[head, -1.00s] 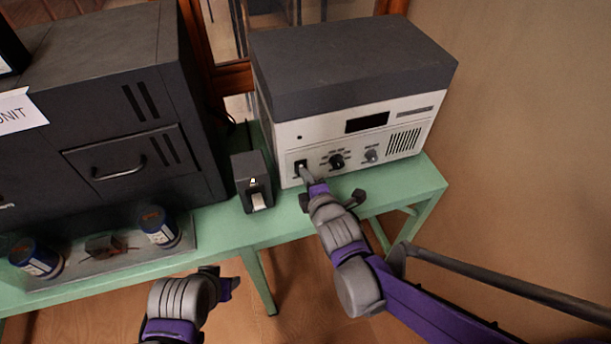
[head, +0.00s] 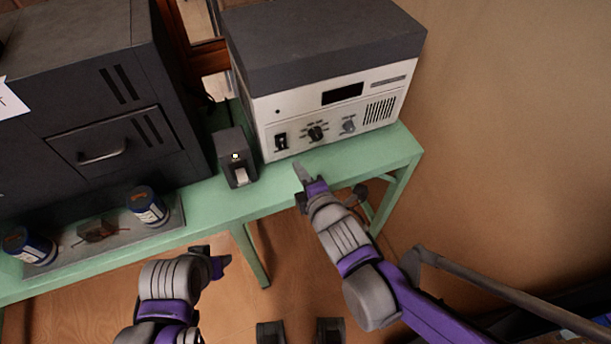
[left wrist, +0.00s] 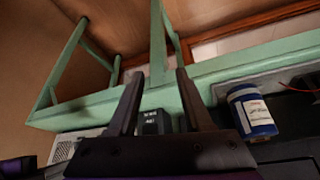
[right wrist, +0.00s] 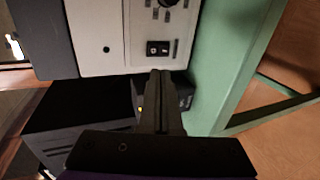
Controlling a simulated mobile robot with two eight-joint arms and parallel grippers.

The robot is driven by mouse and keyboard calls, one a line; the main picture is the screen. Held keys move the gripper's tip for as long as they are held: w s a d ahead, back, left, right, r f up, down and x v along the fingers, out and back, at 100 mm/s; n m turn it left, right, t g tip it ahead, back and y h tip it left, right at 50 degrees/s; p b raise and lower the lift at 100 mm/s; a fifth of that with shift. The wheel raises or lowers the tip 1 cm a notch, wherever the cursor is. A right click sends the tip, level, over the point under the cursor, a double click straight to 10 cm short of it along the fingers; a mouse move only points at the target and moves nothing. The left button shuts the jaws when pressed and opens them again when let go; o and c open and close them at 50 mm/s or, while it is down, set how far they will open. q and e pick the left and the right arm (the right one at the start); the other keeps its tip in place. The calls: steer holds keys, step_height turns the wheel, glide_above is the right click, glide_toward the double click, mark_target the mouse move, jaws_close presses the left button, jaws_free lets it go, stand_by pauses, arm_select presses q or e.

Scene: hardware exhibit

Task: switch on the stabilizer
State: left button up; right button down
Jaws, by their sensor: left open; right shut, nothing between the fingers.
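The stabilizer appears to be the white-fronted unit with a dark top (head: 325,52) on the green table; I cannot read its name. Its black rocker switch (head: 281,142) is at the lower left of the front, beside two knobs. The switch also shows in the right wrist view (right wrist: 158,48); which side is pressed is hard to tell. The unit's display (head: 343,93) is dark. My right gripper (head: 299,168) is shut and empty, in front of and below the switch, apart from it. My left gripper (head: 226,263) is open and empty, in front of the table.
A small dark box (head: 231,145) with a pale lever and a bright spot stands left of the unit. A large dark cabinet (head: 60,120) is farther left. A grey tray (head: 70,258) holds two blue cans. The green table (head: 405,150) has free room at right.

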arm_select(q)
steer(key=shift+r, duration=0.35)
arm_select(e)
steer(key=v, duration=0.3)
steer(key=shift+s, duration=0.15)
arm_select(q)
steer(key=shift+s, duration=0.1)
arm_select(e)
steer(key=shift+d, duration=0.1)
